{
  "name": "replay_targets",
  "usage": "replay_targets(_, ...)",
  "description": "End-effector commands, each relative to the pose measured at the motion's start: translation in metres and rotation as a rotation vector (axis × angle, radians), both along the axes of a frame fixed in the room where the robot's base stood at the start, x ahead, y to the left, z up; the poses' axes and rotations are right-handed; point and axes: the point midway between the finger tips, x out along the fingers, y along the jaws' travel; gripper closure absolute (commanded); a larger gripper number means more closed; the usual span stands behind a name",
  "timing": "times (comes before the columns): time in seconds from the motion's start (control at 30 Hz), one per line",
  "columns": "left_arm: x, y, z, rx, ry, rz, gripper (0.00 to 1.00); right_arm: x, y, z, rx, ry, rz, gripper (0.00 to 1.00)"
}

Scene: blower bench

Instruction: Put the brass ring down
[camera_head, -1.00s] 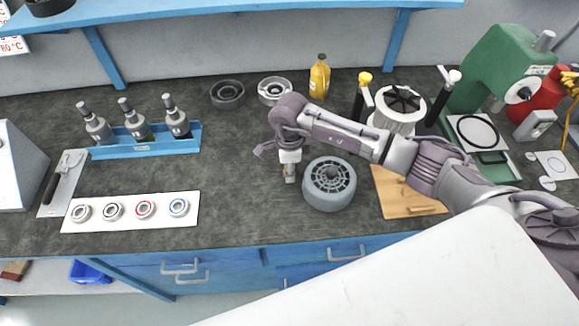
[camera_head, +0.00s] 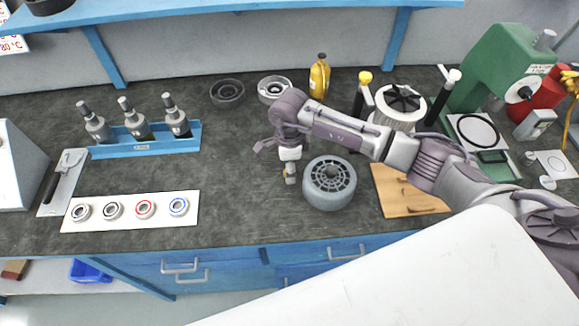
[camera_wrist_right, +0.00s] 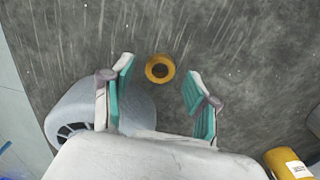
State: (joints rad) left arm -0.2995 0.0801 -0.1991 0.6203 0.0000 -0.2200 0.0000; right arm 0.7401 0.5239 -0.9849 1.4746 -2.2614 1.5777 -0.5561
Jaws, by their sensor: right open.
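The brass ring (camera_wrist_right: 160,68) lies flat on the dark bench top in the right wrist view, its round hole showing. My right gripper (camera_wrist_right: 158,72) is open, with one teal-padded finger on each side of the ring and visible gaps between ring and fingers. In the head view my right gripper (camera_head: 290,175) points down at the bench just left of a grey blower wheel (camera_head: 330,182); there the ring is mostly hidden by the gripper. My left gripper is in neither view.
The blower wheel also stands close beside the left finger in the wrist view (camera_wrist_right: 85,115). A yellow bottle (camera_head: 319,76) stands behind. A wooden board (camera_head: 405,195) lies to the right. A white strip with several bearings (camera_head: 130,212) lies left, with clear bench between.

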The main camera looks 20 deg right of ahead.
Motion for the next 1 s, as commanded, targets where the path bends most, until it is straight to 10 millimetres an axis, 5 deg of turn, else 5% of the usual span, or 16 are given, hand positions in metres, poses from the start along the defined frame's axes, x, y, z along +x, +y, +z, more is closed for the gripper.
replay_targets(0.5,-0.001,0.0,-0.027,0.0,0.001,-0.001,1.0,0.002,-0.001,0.1,-0.001,-0.005,0.0,0.41)
replay_targets(1.0,-0.001,0.0,-0.028,-0.001,0.001,-0.002,1.0,0.001,-0.001,0.112,-0.002,-0.002,0.0,0.41)
